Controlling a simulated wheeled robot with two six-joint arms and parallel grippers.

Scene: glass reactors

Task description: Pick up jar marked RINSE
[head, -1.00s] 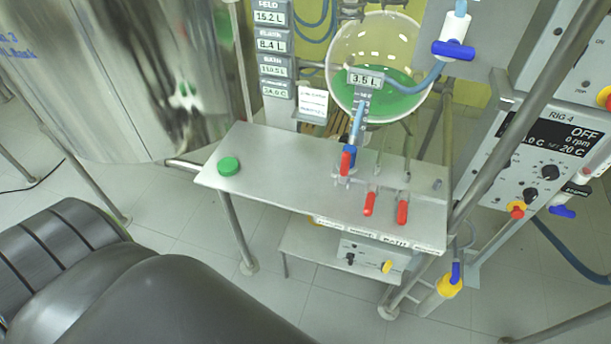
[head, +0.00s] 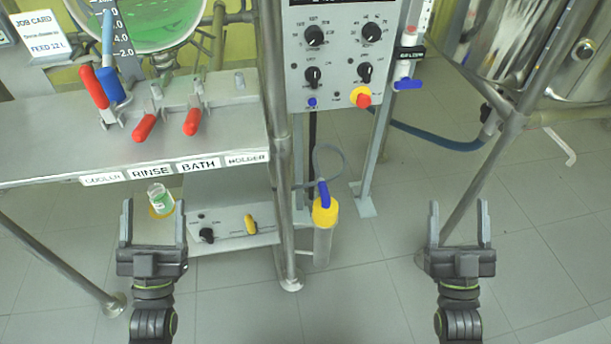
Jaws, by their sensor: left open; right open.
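A small clear jar with a green label (head: 161,200) stands on a yellow spot below the front edge of the steel bench, under the RINSE tag (head: 150,173). I cannot read any writing on the jar itself. My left gripper (head: 154,222) is open and empty, with its fingers pointing up in the picture. In the picture the jar shows between its fingers, farther away; I see no contact. My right gripper (head: 459,222) is open and empty over the floor at the right.
A lower shelf box (head: 228,228) has knobs. A control panel (head: 340,60) stands above.

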